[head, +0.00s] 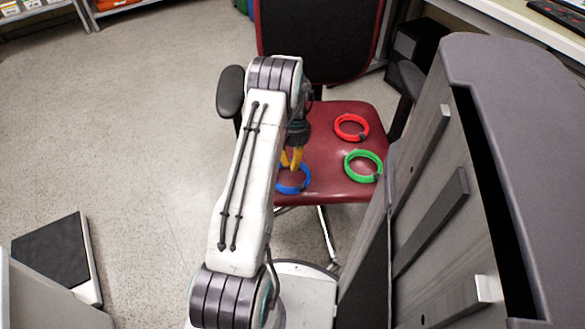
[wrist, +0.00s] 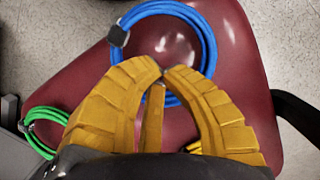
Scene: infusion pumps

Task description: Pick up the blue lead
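The blue lead (head: 293,181) is a coiled ring on the front left of the red chair seat. In the wrist view the blue lead (wrist: 208,45) shows as a large loop with a dark clip at its upper left. My gripper (head: 291,164) points down at the blue ring, with yellow fingers. In the wrist view my gripper's fingertips (wrist: 163,72) nearly meet, over the inside of the loop. The fingers hide part of the near side of the ring. No lead shows between the tips. I cannot tell how high the tips are above the seat.
A red lead (head: 351,127) and a green lead (head: 363,166) lie coiled on the seat (head: 325,185) to the right. The green one also shows in the wrist view (wrist: 30,127). Armrests flank the chair, including a left one (head: 230,91). Open floor lies left.

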